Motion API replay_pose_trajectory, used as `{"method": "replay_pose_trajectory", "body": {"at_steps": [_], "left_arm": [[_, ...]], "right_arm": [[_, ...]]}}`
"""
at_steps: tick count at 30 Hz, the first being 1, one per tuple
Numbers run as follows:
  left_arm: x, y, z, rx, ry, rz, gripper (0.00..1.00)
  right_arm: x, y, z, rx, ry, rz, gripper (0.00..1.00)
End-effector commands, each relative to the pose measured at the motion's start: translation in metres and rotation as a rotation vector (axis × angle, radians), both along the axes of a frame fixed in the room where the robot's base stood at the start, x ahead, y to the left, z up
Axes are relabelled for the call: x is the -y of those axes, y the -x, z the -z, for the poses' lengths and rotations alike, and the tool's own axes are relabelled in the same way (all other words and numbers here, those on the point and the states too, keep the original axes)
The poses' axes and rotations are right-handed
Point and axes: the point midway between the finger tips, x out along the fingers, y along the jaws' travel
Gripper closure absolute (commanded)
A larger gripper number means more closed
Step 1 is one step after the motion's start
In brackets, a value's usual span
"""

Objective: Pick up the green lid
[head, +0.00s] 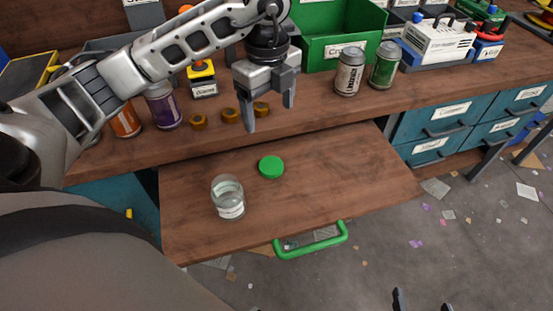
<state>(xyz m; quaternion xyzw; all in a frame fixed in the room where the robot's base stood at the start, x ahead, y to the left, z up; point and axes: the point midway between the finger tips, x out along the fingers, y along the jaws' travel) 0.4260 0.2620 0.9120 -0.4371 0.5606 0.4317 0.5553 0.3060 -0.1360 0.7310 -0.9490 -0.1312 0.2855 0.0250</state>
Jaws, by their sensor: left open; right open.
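The green lid (271,167) lies flat on a pulled-out wooden board (330,185), just behind and to the right of a clear glass jar (228,198). The jar stands upright with a small label low on its side. My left gripper (270,115) points down with its two fingers apart and nothing between them. It appears above and behind the lid, clear of it. My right gripper (422,302) shows only as two dark fingertips at the bottom edge, spread apart and empty, over the floor.
A green handle (312,243) sits on the board's front edge. Behind, the bench holds a purple can (162,106), an orange can (125,121), a silver can (349,71), a green can (384,65) and a green crate (323,46). Teal drawers (440,118) stand at right.

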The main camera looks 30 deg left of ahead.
Motion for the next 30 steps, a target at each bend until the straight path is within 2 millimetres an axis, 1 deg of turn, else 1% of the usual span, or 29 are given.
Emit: {"method": "replay_pose_trajectory", "body": {"at_steps": [2,9,12,15,22,30], "left_arm": [[-0.004,0.000,0.010,-0.003,-0.017,-0.016,0.23],[-0.003,0.001,0.062,-0.005,-0.015,-0.013,0.23],[-0.003,0.001,0.081,-0.005,-0.015,-0.013,0.23],[-0.003,0.000,0.094,-0.001,-0.012,-0.012,0.23],[-0.002,0.000,0.109,-0.002,-0.011,-0.010,0.23],[-0.002,0.000,0.148,-0.003,-0.011,-0.010,0.23]], "right_arm": [[0.000,0.001,0.001,-0.001,-0.001,0.000,0.23],[0.000,0.002,0.004,-0.005,0.000,0.000,0.23],[0.000,0.002,0.004,-0.005,-0.001,0.000,0.23],[0.000,0.002,0.005,-0.006,-0.001,0.000,0.23],[0.001,0.002,0.004,-0.006,-0.001,0.000,0.23],[0.001,0.002,0.004,-0.007,0.002,-0.001,0.23]]}}
